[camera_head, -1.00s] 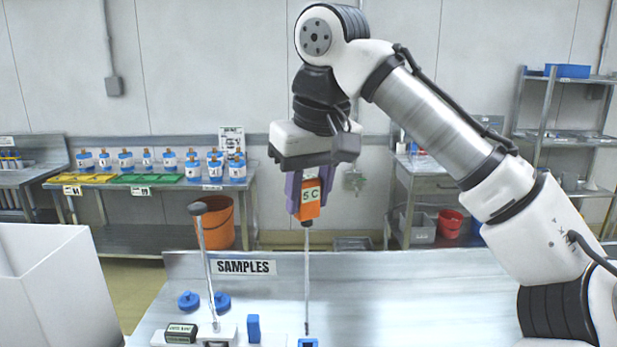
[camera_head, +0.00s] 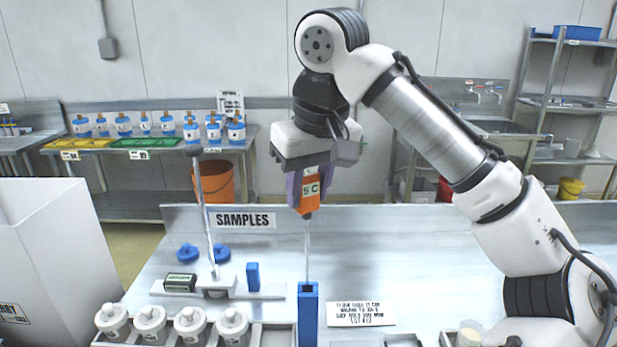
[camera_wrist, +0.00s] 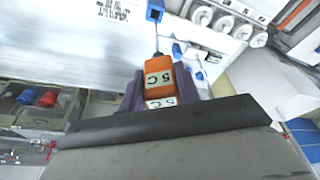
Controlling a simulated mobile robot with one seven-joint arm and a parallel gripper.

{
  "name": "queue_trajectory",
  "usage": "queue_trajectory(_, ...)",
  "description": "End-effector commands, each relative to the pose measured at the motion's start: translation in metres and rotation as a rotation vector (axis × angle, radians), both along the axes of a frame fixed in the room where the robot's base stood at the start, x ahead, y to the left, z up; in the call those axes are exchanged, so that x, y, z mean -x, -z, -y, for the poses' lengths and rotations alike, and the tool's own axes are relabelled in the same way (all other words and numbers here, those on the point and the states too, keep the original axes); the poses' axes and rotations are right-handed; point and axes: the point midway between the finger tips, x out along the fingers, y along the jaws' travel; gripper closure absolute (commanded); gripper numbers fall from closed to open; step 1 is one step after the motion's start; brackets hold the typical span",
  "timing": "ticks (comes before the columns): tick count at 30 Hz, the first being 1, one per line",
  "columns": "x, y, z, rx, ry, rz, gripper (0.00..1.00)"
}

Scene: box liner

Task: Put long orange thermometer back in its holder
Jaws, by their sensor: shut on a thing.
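The thermometer has an orange block handle (camera_head: 310,190) marked "5 C" and a long thin metal probe (camera_head: 307,245). My gripper (camera_head: 309,180), with purple fingers, is shut on the handle and holds the thermometer upright. The holder is a tall blue square tube (camera_head: 308,318) straight below. The probe runs down to the tube's open top, and its lower end appears hidden inside; the handle is well above the rim. In the wrist view the orange handle (camera_wrist: 159,80) sits between the fingers, and the probe leads toward the blue holder (camera_wrist: 155,14).
A grey stand with an upright rod (camera_head: 203,215) and a small blue block (camera_head: 252,276) are left of the holder. White-lidded jars (camera_head: 190,324) stand at front left. A paper sign (camera_head: 361,314) lies right of the holder.

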Motion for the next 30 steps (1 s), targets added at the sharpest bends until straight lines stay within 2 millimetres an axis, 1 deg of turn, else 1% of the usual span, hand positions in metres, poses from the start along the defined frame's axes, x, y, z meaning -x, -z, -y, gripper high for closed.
queue_trajectory(1,0.0,0.008,0.0,-0.001,-0.001,-0.001,0.84)
queue_trajectory(3,0.0,0.015,0.0,-0.001,-0.001,-0.001,0.84)
queue_trajectory(15,0.0,0.053,0.0,-0.001,-0.001,0.0,0.84)
queue_trajectory(21,0.0,0.062,0.0,-0.001,0.0,0.0,0.84)
queue_trajectory(30,0.0,0.064,0.0,0.0,0.0,0.0,0.84)
